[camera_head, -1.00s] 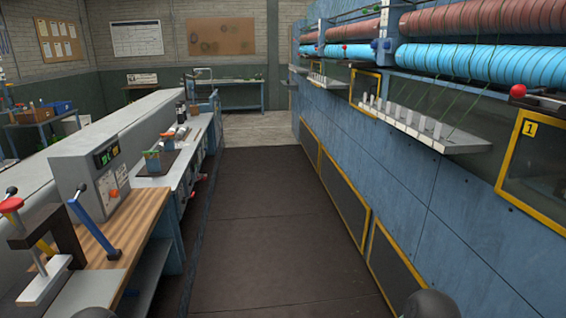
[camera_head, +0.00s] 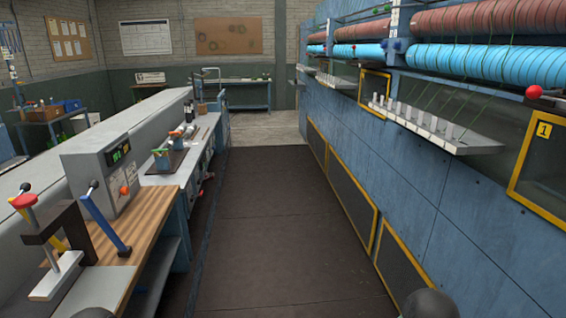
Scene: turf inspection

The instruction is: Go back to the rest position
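No gripper shows in the head view. Only two dark rounded parts, probably mine, show at the bottom edge, one left of the middle and one right of it. Whether either gripper is open or shut is hidden. The dark floor aisle (camera_head: 270,220) runs straight ahead between the workbench and the blue machine.
A wooden-topped bench (camera_head: 148,222) on the left carries a grey control box (camera_head: 103,170) and a red-knobbed press (camera_head: 50,245). A long blue machine (camera_head: 400,190) with yellow-framed panels lines the right. A back table (camera_head: 238,85) stands far ahead. The aisle is clear.

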